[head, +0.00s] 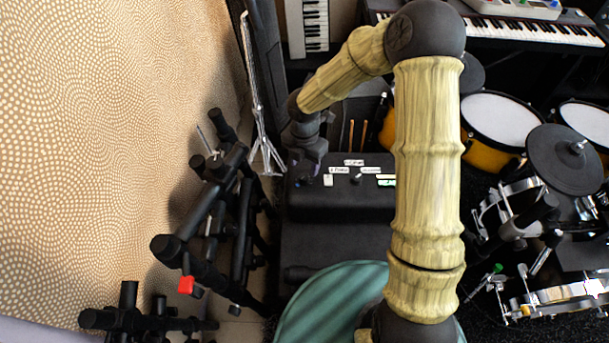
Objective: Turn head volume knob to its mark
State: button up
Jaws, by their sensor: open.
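A black amp-like box (340,205) stands below and right of my gripper (306,178). Its top carries several small white labels, too small to read surely, and a green-lit label (387,182) at the right. A small dark knob (357,179) sits among the labels, left of the green one. A small white piece (328,181) sits further left. I cannot make out the knob's mark or which way the knob points. My gripper is open and empty, pointing down over the box's left end, left of the white piece and apart from the knob.
Black stands (205,215) crowd the left side, beside a patterned wall (110,110). A silver stand (262,140) rises just left of my gripper. Drums (500,120) and a dark cymbal pad (563,158) fill the right. A teal round seat (320,300) is in front.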

aim_at(305, 176)
notch_tip(305, 176, down, 5)
jog(key=shift+f+b, duration=0.1)
jog(key=shift+b, duration=0.55)
jog(key=shift+c, duration=0.2)
jog(key=c, duration=0.9)
